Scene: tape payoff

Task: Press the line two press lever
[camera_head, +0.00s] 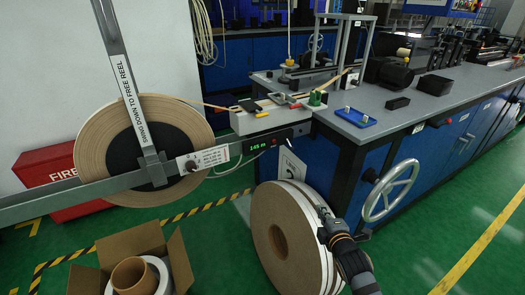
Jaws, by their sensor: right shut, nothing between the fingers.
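I cannot tell for sure which part is the line two press lever. No line two label is readable. My right gripper (323,212) is shut and empty. It is low in front of the bench, in front of the right side of a big white tape reel (272,228) on the floor; I cannot tell if they touch. It is well below the benchtop and away from the press-like frame. My left gripper is out of view.
A large tape reel (93,138) hangs at the left behind a labelled bar (125,85). A splicing unit (270,118) with a "145 m" display juts from the bench. A handwheel (390,190) sticks out in front. An open carton (88,280) stands on the floor. Green floor is free at right.

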